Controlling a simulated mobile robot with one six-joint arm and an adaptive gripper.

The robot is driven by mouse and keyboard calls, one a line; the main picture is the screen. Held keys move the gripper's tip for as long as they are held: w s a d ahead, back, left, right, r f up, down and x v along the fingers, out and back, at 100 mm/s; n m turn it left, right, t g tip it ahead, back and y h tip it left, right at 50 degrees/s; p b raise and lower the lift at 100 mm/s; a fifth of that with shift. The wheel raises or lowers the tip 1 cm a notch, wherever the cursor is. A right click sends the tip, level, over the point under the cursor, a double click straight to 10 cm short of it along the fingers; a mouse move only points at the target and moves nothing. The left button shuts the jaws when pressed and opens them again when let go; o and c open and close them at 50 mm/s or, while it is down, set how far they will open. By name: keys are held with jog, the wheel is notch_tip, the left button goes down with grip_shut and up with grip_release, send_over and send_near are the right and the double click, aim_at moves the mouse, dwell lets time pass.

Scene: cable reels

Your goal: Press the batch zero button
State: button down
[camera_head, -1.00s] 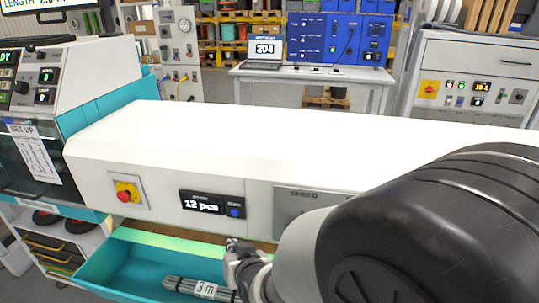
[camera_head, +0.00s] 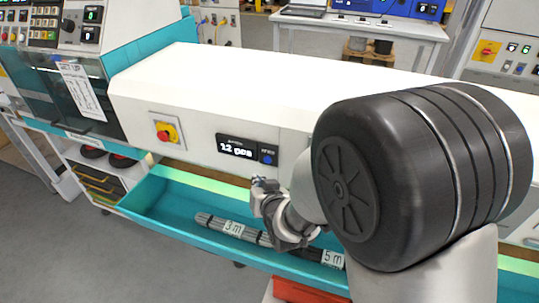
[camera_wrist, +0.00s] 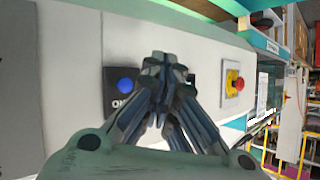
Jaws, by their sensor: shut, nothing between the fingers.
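The batch counter is a black panel with a display (camera_head: 237,147) reading "12 pcs" on the front of the white machine housing. A small blue button (camera_head: 268,158) sits at the display's right end; its label is too small to read. The blue button also shows in the wrist view (camera_wrist: 125,86), left of my fingers. My gripper (camera_head: 259,184) is shut and empty, in front of the housing and just below the panel in the head view. In the wrist view my fingertips (camera_wrist: 158,63) cover much of the display. I see no contact with the button.
A red emergency stop on a yellow plate (camera_head: 165,131) is left of the display; it also shows in the wrist view (camera_wrist: 233,84). A teal trough (camera_head: 160,203) below holds grey bundles tagged "3 m" (camera_head: 232,228) and "5 m" (camera_head: 333,259).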

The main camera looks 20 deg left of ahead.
jog(key=shift+w+d, duration=0.2)
jog(key=shift+w, duration=2)
jog(key=shift+w+b, duration=0.3)
jog(key=shift+w, duration=0.15)
jog(key=shift+w, duration=0.4)
jog(key=shift+s, duration=0.1)
dwell(0.5)
jog(key=shift+s+b, duration=0.5)
jog(key=shift+s, duration=0.25)
jog(key=s+b, duration=0.1)
jog(key=s, duration=0.4)
jog(key=shift+a+b, duration=0.2)
jog(key=shift+b, duration=0.1)
